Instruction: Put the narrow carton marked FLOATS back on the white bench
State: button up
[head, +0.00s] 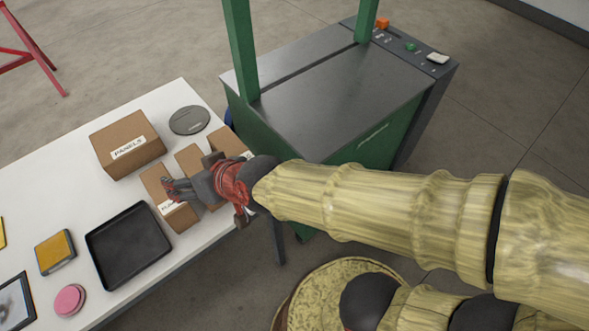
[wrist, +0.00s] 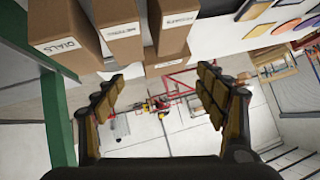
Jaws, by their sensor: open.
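A narrow brown carton (head: 181,219) appears to stand on the white bench (head: 72,142), its white label partly covered by my gripper (head: 188,190). Contact with a carton cannot be told.
Cartons marked METERS (wrist: 121,45) and DIALS (wrist: 66,28) stand beside it. The PANELS carton (head: 121,134), a grey disc (head: 189,120) and a black tray (head: 128,246) are on the bench. A green-framed machine (head: 335,95) stands close behind the bench's right end.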

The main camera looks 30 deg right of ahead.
jog(key=s+d+r+g+h, duration=0.1)
jog(key=s+d, duration=0.3)
jog(key=d, duration=0.3)
jog(key=s+d+r+m+g+h, duration=0.1)
jog(key=s+d+h, duration=0.1)
jog(key=s+d, duration=0.2)
jog(key=s+d+r+m+g+h, duration=0.1)
jog(key=s+d, duration=0.3)
jog(key=d, duration=0.6)
jog(key=shift+d+r+g+h, duration=0.2)
jog(key=shift+g+h, duration=0.1)
jog(key=shift+h, duration=0.3)
jog(key=shift+s, duration=0.1)
jog(key=shift+c, duration=1.1)
